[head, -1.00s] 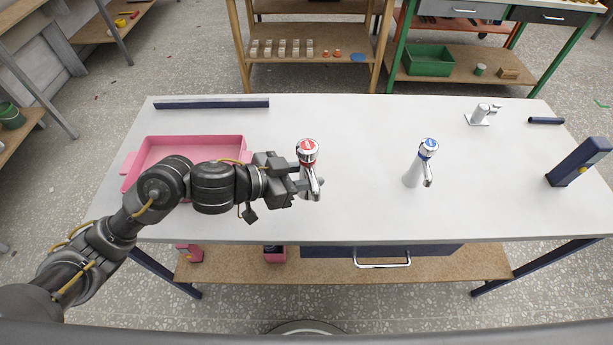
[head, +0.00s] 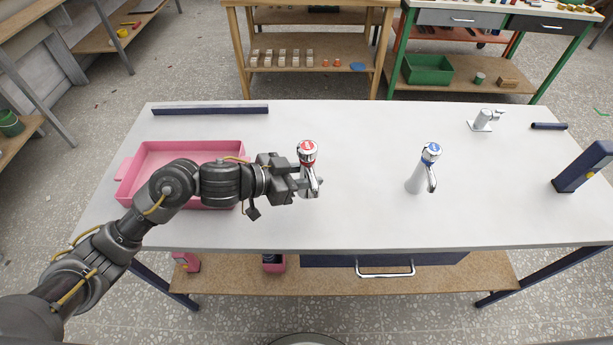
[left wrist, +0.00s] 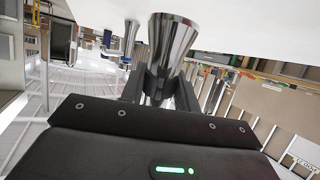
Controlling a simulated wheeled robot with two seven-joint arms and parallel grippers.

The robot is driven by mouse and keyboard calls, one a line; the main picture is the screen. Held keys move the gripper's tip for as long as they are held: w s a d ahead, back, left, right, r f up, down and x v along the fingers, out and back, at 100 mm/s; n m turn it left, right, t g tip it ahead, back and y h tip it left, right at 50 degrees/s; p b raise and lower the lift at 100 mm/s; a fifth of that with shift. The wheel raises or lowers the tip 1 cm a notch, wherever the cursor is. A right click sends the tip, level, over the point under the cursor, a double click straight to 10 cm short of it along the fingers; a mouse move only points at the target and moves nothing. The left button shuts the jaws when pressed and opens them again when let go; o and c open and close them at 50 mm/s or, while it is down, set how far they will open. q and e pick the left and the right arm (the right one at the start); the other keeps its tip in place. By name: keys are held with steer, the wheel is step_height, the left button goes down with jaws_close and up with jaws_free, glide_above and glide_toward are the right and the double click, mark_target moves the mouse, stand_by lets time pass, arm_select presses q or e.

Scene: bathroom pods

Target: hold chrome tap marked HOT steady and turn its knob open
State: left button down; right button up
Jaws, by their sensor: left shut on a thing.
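The chrome tap with a red-marked knob (head: 307,152) stands upright on the white table, left of the middle. Its lettering is too small to read. My left gripper (head: 300,184) comes from the left and is shut on the tap's body below the knob. The left wrist view shows the gripper's fingers (left wrist: 160,88) around the chrome body (left wrist: 172,42). The red knob is above the gripper and free of it. My right gripper is not in view.
A second chrome tap with a blue-marked knob (head: 430,153) stands to the right. A pink tray (head: 140,165) lies under my left arm. A small chrome fixture (head: 484,120) and a dark blue post (head: 582,166) are at the right. The table between the taps is clear.

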arm_select(q)
steer(key=shift+w+f+b, duration=0.8)
steer(key=shift+w+f, duration=0.3)
steer(key=shift+w, duration=0.25)
steer(key=shift+w+f+b, duration=0.75)
steer(key=shift+w+f, duration=0.35)
steer(key=shift+w, duration=0.2)
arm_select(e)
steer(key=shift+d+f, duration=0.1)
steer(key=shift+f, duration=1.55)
arm_select(q)
steer(key=shift+f, duration=0.3)
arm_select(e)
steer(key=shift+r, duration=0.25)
arm_select(q)
steer(key=c, duration=1.2)
jaws_free()
steer(key=shift+s+f, duration=0.1)
steer(key=shift+c, duration=0.4)
steer(key=c, duration=0.8)
steer(key=shift+c, duration=0.2)
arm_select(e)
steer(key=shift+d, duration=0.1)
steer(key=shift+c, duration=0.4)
